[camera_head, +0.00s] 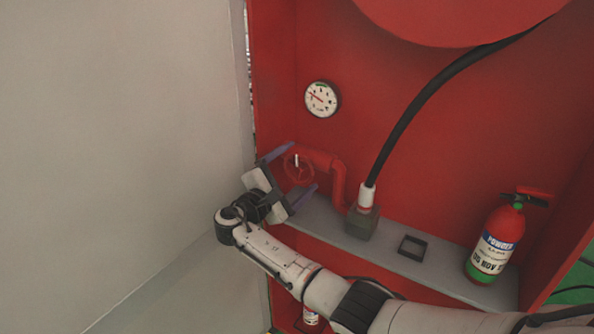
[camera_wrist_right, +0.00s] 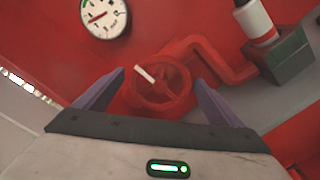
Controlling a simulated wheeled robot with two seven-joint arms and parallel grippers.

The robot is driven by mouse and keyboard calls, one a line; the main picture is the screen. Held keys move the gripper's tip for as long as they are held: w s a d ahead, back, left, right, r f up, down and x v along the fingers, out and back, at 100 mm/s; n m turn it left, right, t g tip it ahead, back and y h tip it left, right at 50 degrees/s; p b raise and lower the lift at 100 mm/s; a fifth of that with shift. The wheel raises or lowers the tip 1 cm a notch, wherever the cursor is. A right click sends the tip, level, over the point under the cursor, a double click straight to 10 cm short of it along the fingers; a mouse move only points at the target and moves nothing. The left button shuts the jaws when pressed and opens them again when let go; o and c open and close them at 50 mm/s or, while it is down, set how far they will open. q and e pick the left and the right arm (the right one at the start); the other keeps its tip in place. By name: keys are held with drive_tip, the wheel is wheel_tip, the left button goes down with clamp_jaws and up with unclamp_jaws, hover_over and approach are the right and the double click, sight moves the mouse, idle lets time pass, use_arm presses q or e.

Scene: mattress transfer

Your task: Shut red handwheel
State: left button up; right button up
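The red handwheel (camera_head: 298,168) sits on a red pipe inside the red cabinet, below the gauge. In the right wrist view the handwheel (camera_wrist_right: 161,83) faces the camera, with a small white bar on it. My right gripper (camera_head: 293,168) is open, its two purple fingers on either side of the wheel. In the wrist view the open right gripper (camera_wrist_right: 160,85) frames the wheel between its fingertips. I cannot tell whether the fingers touch the rim. My left gripper is not in view.
A round gauge (camera_head: 322,99) hangs above the pipe. A black hose (camera_head: 420,103) runs down to a grey-green box (camera_head: 361,224) on the grey shelf (camera_head: 405,262). A fire extinguisher (camera_head: 495,243) stands at the right. A large grey panel (camera_head: 115,130) fills the left side.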

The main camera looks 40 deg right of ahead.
drive_tip(key=b+v, duration=0.1)
drive_tip(key=v, duration=0.9)
drive_tip(key=shift+a+f, duration=0.1)
drive_tip(key=shift+a, duration=0.05)
idle(0.3)
drive_tip(key=s+a+f+y, duration=0.2)
drive_tip(key=s+f+y, duration=0.2)
drive_tip(key=f, duration=0.6)
drive_tip(key=s+a+f+y, duration=0.2)
drive_tip(key=s+f+y, duration=0.25)
drive_tip(key=f, duration=0.65)
drive_tip(key=s+a+f+y, duration=0.25)
drive_tip(key=s+f, duration=0.25)
drive_tip(key=f, duration=0.5)
drive_tip(key=s+a+m+y, duration=0.3)
drive_tip(key=s+m+y, duration=0.1)
drive_tip(key=s, duration=0.5)
drive_tip(key=s+a+f+m+t+y, duration=0.1)
drive_tip(key=s+a+m+y, duration=0.3)
drive_tip(key=s, duration=0.5)
drive_tip(key=shift+f+m+t, duration=0.3)
drive_tip(key=shift+m, duration=0.5)
